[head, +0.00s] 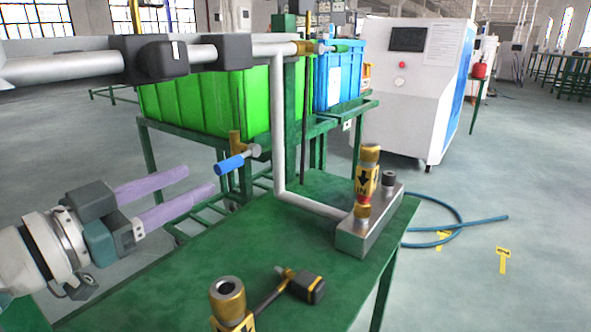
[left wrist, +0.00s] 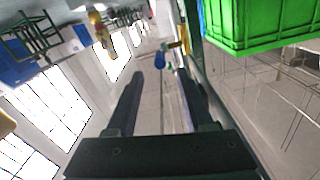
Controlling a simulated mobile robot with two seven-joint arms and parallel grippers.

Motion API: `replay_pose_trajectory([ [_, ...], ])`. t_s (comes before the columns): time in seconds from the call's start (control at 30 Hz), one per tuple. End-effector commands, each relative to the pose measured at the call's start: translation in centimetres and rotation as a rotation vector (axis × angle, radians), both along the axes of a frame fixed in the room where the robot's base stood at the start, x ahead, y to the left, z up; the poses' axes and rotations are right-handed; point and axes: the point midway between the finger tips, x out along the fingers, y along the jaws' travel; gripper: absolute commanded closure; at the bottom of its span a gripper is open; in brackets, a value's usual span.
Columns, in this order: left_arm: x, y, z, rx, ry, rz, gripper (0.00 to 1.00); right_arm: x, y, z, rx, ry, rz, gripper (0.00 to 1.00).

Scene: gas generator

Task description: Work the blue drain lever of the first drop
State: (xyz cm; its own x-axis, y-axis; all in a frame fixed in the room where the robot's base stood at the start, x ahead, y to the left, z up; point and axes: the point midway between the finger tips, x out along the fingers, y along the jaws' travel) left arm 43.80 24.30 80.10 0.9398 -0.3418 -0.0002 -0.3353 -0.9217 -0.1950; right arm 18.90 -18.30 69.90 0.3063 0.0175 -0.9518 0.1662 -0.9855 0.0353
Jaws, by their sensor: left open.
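The blue drain lever (head: 231,162) sticks out to the left from a brass valve (head: 237,143) on a short drop, beside the vertical white pipe. In the left wrist view the blue lever (left wrist: 160,61) shows small, beyond the fingertips and between the lines of the two fingers. My left gripper (head: 201,181) comes in from the left with its two purple-grey fingers apart and empty. Its fingertips are left of the lever and do not appear to touch it. In the left wrist view both fingers (left wrist: 160,80) are spread with nothing between them. My right gripper is not in view.
A green table (head: 190,272) fills the foreground, with brass fittings and a metal block (head: 352,238) on it. A white pipe (head: 279,130) runs overhead and down. A green crate (head: 215,100) and a blue crate (head: 338,80) stand behind. A blue hose (head: 450,228) lies on the floor at right.

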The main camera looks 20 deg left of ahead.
Motion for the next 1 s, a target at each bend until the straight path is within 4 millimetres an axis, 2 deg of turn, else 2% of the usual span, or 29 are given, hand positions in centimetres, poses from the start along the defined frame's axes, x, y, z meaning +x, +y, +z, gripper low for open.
replay_pose_trajectory([
  [0.2, 3.8, -1.3, -0.2, 0.000, -0.005, 0.000, 0.48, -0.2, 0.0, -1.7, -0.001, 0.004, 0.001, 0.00],
  [0.4, 6.2, -2.3, -0.2, -0.001, -0.002, 0.001, 0.48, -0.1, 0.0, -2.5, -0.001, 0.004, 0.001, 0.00],
  [0.6, 7.2, -2.6, -0.1, 0.000, 0.000, 0.000, 0.48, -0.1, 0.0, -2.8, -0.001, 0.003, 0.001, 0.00],
  [0.87, 7.2, -2.7, 0.0, -0.001, 0.001, 0.000, 0.48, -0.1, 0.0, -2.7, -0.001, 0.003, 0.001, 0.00],
  [1.0, 7.2, -2.7, 0.0, -0.001, 0.001, 0.000, 0.64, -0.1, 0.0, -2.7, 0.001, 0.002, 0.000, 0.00],
])
